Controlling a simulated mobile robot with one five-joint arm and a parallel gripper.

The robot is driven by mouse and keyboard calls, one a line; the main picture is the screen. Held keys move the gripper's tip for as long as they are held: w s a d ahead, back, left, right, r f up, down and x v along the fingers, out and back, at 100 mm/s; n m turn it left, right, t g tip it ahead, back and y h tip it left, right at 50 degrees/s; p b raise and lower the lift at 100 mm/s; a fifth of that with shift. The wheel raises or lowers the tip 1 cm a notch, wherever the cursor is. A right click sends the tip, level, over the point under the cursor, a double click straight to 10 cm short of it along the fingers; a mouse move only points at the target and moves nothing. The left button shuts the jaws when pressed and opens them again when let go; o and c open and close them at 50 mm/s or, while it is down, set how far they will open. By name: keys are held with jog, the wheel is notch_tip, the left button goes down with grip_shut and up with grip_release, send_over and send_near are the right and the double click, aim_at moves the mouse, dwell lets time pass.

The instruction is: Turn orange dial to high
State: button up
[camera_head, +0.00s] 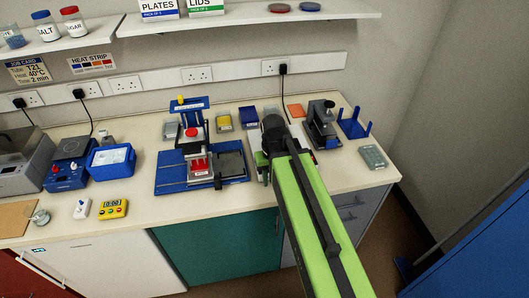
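I cannot clearly make out an orange dial. A blue hotplate-like unit (66,182) at the left of the bench has small knobs on its front, one of them reddish (55,168). They are too small to read a setting. My green arm reaches from the lower right to the bench. My gripper (263,158) is at its far end, mostly hidden by the arm, right of the blue tray and far from the knobs. I cannot see its fingers well enough to tell if it is open or shut.
A blue tub (111,170), a yellow timer (112,209) and a white item (81,209) stand near the unit. A blue tray (169,183) with a red-topped device fills the middle. A grey machine (20,165) is at the far left. Shelves hang above.

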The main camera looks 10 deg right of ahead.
jog(key=w+r+p, duration=1.2)
jog(key=r+p, duration=0.1)
jog(key=r, duration=0.3)
jog(key=f+b, duration=1.7)
jog(key=b, duration=0.1)
jog(key=shift+s+d+f, duration=0.1)
jog(key=shift+d+f, duration=0.1)
jog(key=shift+f, duration=0.2)
jog(key=shift+r, duration=0.1)
jog(key=shift+c, duration=0.4)
grip_shut()
jog(key=shift+d, duration=0.15)
